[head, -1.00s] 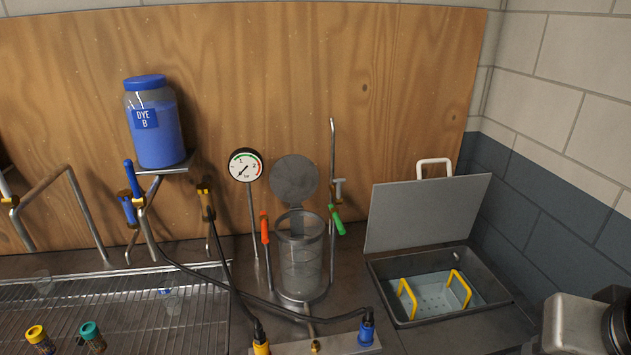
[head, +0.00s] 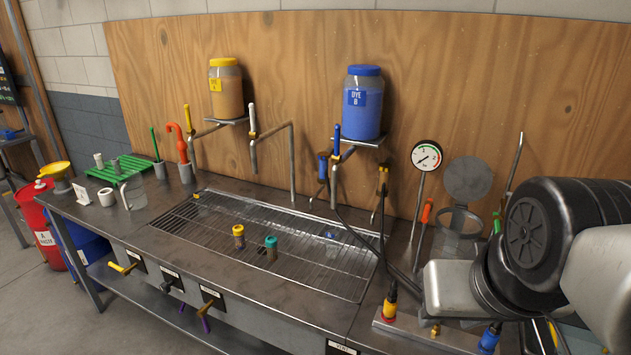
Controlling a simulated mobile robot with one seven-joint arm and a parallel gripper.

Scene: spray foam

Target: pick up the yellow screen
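A small cylinder with a yellow top (head: 238,235), which looks like the yellow screen, stands on the wire grate (head: 310,277) of the bench sink in the head view. A similar cylinder with a teal top (head: 271,248) stands just to its right, apart from it. My arm fills the right side of the view, over the right part of the bench. My gripper is out of view, so I cannot see whether it holds anything.
An orange jar (head: 226,90) and a blue dye jar (head: 363,103) stand on raised shelves behind the grate. Metal pipes rise along its back. A gauge (head: 426,156) and a clear cylinder (head: 458,228) stand right. The grate around the small cylinders is mostly clear.

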